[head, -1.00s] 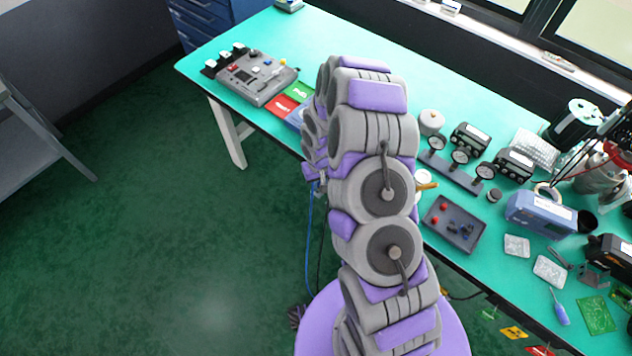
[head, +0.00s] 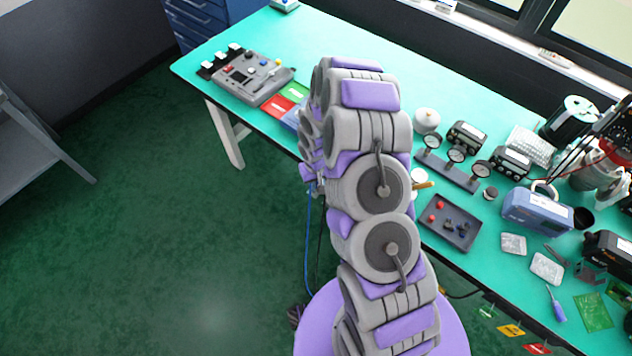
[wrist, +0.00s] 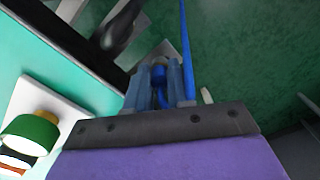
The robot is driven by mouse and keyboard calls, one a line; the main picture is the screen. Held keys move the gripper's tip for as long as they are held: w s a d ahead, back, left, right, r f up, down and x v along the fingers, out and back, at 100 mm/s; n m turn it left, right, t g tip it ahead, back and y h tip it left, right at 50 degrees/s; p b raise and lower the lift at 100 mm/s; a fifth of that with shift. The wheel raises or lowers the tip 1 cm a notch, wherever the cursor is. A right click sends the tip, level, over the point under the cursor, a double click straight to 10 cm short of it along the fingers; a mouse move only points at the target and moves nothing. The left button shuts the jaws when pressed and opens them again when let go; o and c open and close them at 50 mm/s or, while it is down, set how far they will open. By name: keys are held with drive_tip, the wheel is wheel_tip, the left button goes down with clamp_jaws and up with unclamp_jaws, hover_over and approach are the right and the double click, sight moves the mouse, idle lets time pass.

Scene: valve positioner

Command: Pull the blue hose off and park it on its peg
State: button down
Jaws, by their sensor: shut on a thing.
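In the wrist view my gripper (wrist: 159,76) is shut on the blue hose (wrist: 187,45). A blue piece of it shows between the two fingers, and the rest runs up past the right finger. In the head view the blue hose (head: 308,245) hangs down beside my arm at the bench's front edge. My gripper is mostly hidden behind my arm there. I cannot make out the hose's peg or the port in either view.
The turquoise bench (head: 440,88) holds a grey control box (head: 248,77), red and green panels, a gauge row (head: 450,168) and a dark parts tray (head: 448,223). A green-capped part (wrist: 30,134) is left of my gripper. Open green floor lies left of the bench.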

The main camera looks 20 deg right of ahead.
drive_tip(key=shift+a, duration=0.35)
drive_tip(key=shift+d+f, duration=0.1)
drive_tip(key=shift+f, duration=0.05)
idle(0.4)
drive_tip(key=c, duration=0.9)
unclamp_jaws()
wheel_tip(320, 180, up, 17)
drive_tip(key=p, duration=0.2)
drive_tip(key=shift+w+p, duration=0.1)
drive_tip(key=shift+p, duration=0.3)
drive_tip(key=shift+r, duration=0.2)
